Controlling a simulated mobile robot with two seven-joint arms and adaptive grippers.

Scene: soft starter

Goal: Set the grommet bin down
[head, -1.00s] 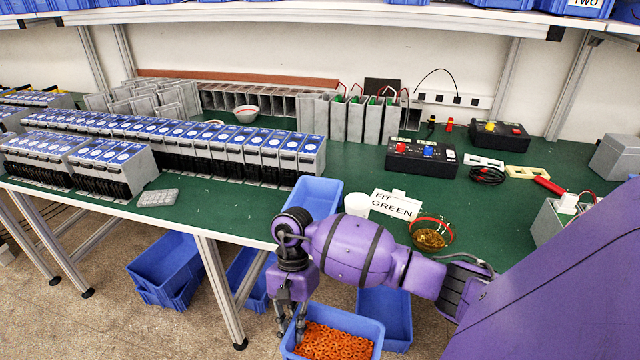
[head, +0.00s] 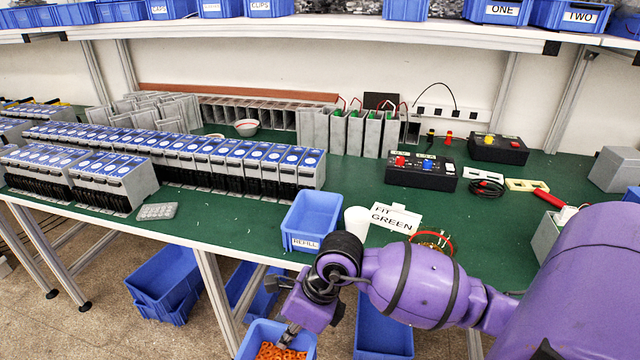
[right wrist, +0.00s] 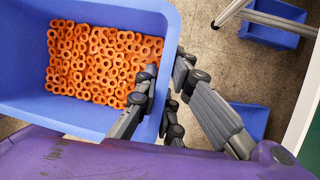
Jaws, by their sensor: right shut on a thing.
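The grommet bin is a blue open tub full of orange rings (right wrist: 100,65). Its wall shows in the head view (head: 250,333) at the bottom edge, cut off by the frame, and it fills the upper left of the right wrist view (right wrist: 20,70). My right gripper (head: 288,336) is shut on the bin's side wall, with one finger inside and the other outside, as the right wrist view (right wrist: 165,78) shows. The bin hangs in front of the green table's front edge, over the floor. My left gripper is not in view.
A blue REFILL bin (head: 312,218) stands at the front of the green table (head: 232,218), beside a white cup (head: 357,222) and a FIT GREEN sign (head: 396,217). Blue bins (head: 168,284) stand on the floor below. Rows of blue-topped units (head: 235,165) fill the table's left side.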

